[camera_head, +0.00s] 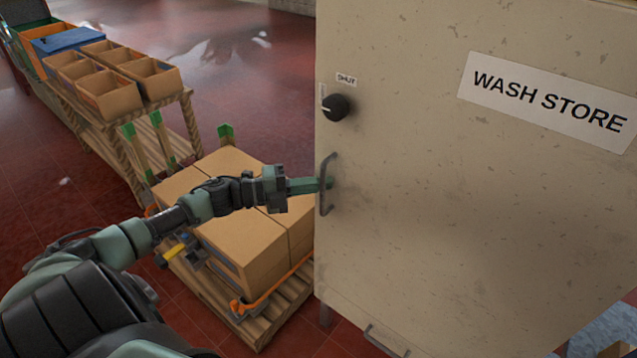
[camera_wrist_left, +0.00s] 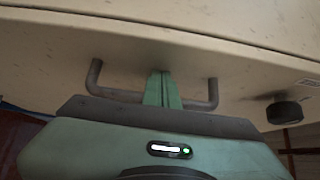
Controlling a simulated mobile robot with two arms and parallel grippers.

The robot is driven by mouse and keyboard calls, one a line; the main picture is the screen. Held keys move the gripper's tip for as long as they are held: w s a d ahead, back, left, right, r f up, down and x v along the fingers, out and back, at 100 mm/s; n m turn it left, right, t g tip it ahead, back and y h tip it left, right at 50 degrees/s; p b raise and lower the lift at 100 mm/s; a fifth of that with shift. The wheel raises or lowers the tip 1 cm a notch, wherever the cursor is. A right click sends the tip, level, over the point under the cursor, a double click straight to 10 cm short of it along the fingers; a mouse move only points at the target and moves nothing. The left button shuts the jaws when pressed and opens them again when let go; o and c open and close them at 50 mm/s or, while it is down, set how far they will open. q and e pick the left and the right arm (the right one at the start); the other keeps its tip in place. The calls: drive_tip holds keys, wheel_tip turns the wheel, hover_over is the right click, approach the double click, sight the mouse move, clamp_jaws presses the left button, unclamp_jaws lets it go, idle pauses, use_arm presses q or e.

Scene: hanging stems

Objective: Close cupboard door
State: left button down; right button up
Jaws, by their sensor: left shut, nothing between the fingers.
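The cupboard door (camera_head: 440,190) is a worn beige panel with a "WASH STORE" sign, filling the right of the head view. Its grey bar handle (camera_head: 326,185) is near the left edge; it also shows in the left wrist view (camera_wrist_left: 213,95). My left gripper (camera_head: 328,184) is shut and empty, its green fingers at the handle. In the left wrist view the fingers (camera_wrist_left: 161,74) cross the bar between its two ends and point at the door face. Whether they touch the door or bar I cannot tell. How far the door stands open is unclear. My right gripper is out of view.
A black knob (camera_head: 336,107) with a "SHUT" label sits above the handle. Cardboard boxes (camera_head: 240,235) on a pallet (camera_head: 262,325) stand under my left arm. A wooden rack (camera_head: 130,150) with open boxes is at the back left. Red floor (camera_head: 250,65) is clear behind.

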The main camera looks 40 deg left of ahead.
use_arm(q)
drive_tip(key=shift+w+a+r+t, duration=0.15)
drive_tip(key=shift+w+a+r, duration=0.1)
drive_tip(key=shift+r, duration=0.15)
drive_tip(key=shift+w+a+r+t, duration=0.15)
drive_tip(key=shift+w+a+r, duration=0.1)
drive_tip(key=shift+r, duration=0.15)
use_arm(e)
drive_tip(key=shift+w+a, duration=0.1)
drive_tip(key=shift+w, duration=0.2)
use_arm(q)
drive_tip(key=d+f+v, duration=0.1)
drive_tip(key=v, duration=0.7)
drive_tip(key=shift+s, duration=0.35)
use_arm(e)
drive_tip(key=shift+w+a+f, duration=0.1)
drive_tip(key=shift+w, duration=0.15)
use_arm(q)
drive_tip(key=shift+a+f, duration=0.1)
drive_tip(key=shift+f, duration=0.05)
